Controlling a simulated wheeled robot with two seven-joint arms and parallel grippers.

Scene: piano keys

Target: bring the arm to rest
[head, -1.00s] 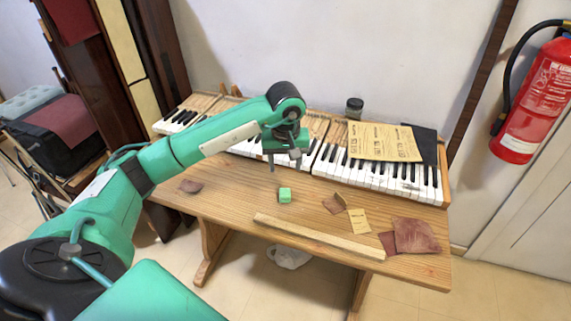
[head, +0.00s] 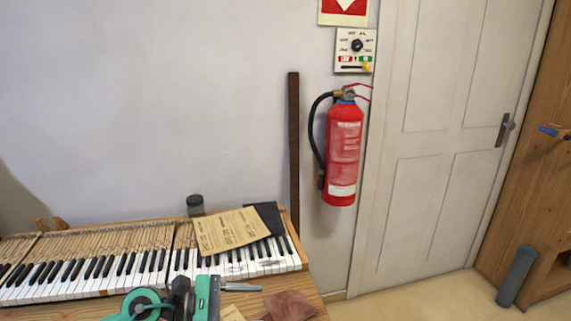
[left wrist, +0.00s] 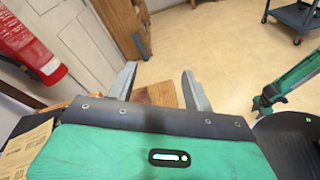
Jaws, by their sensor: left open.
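My left gripper (head: 243,288) shows at the bottom of the head view, over the right part of the table and in front of the piano keys (head: 90,270). Its jaw points to the right. In the left wrist view, my left gripper (left wrist: 160,78) has two grey fingers spread apart with nothing between them. A corner of the wooden table (left wrist: 165,93) shows beyond the fingers. Most of my left arm is below the head view's edge.
A red fire extinguisher (head: 343,150) hangs beside the door (head: 430,150). Floor to the right is largely clear.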

